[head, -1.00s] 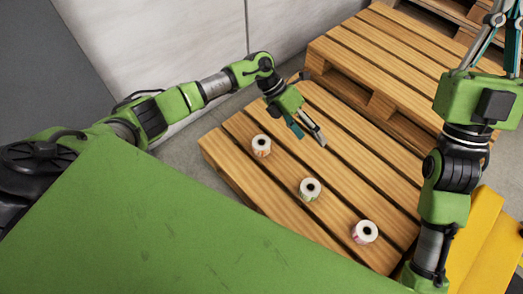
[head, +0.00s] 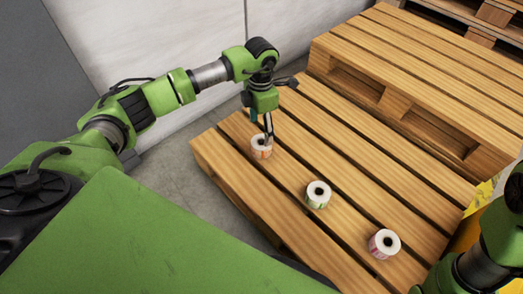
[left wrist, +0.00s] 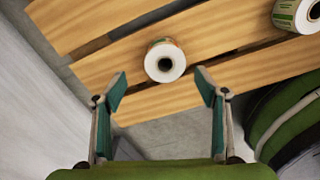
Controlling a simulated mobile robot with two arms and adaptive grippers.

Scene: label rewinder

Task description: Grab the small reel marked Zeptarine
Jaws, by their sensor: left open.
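Three small white label reels stand on the wooden pallet (head: 345,150). The left reel (head: 259,152) has orange marks, the middle reel (head: 318,195) green marks and the right reel (head: 384,243) reddish marks. The names on them are too small to read, so I cannot tell which is Zeptarine. My left gripper (head: 268,141) is open and points down at the left reel, partly covering it. In the left wrist view, this reel (left wrist: 165,62) lies just beyond the gap between the open fingertips (left wrist: 161,88). My right gripper is out of view.
A higher stack of pallets (head: 420,80) stands behind, at the upper right. A pale wall (head: 150,40) is close behind my left arm. A green-marked reel (left wrist: 297,14) shows at the top right of the left wrist view.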

